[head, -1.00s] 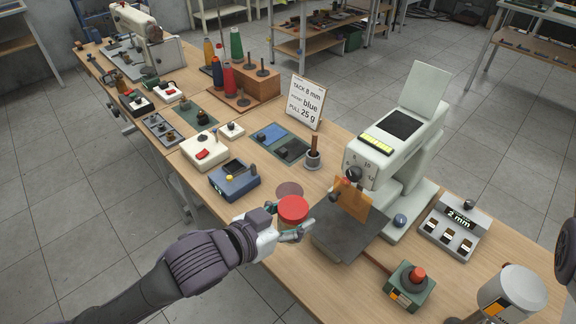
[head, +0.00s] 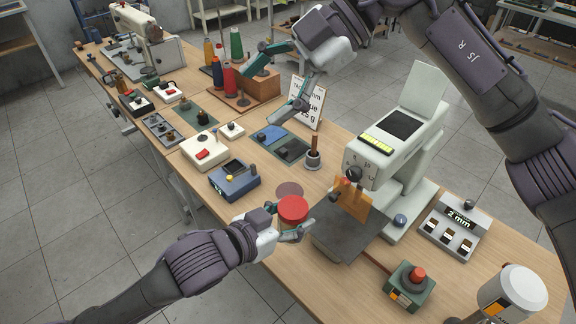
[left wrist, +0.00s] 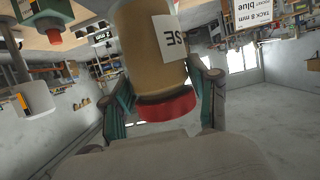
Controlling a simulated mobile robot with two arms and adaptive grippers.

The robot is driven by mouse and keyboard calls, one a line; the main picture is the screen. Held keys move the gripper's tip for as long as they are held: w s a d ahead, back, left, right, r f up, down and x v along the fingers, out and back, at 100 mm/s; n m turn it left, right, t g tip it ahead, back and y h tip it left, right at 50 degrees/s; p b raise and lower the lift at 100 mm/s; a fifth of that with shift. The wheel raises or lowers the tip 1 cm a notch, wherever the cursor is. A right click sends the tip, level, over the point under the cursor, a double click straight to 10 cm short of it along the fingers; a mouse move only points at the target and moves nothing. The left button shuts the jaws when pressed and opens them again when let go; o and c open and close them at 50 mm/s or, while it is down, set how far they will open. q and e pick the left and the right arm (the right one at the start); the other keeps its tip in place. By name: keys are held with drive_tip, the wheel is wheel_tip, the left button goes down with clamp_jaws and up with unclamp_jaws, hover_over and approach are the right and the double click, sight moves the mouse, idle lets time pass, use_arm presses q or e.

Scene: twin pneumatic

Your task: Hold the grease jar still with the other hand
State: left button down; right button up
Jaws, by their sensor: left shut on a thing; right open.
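The grease jar has a red lid (head: 293,208) and stands near the table's front edge in the head view. In the left wrist view its tan body (left wrist: 150,45), with a white label ending in "SE", shows between my fingers. My left gripper (head: 292,222) is shut on the jar, with a finger on each side just under the lid. My right gripper (head: 262,98) is open and empty. It is above the table's back part, in front of the white sign card, and far from the jar. The jar's base is hidden in the head view.
A pale press machine (head: 400,150) with a dark plate (head: 340,238) stands right of the jar. A blue box (head: 234,180) is to its left, and a cup with a brush (head: 313,158) behind. A green box with a red knob (head: 409,288) stands at front right.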

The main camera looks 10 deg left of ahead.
wheel_tip(320, 180, down, 7)
drive_tip(key=s+m+t+h, duration=0.1)
drive_tip(key=s+m+h, duration=0.1)
drive_tip(key=h, duration=0.3)
drive_tip(key=m+t+h, duration=0.2)
drive_tip(key=h, duration=0.3)
hover_over(288, 205)
wheel_tip(288, 205, down, 6)
drive_tip(key=shift+r, duration=0.1)
wheel_tip(288, 205, down, 8)
drive_tip(key=shift+r, duration=0.1)
drive_tip(key=c, duration=1.2)
drive_tip(key=n, duration=0.6)
drive_tip(key=shift+n+y, duration=0.3)
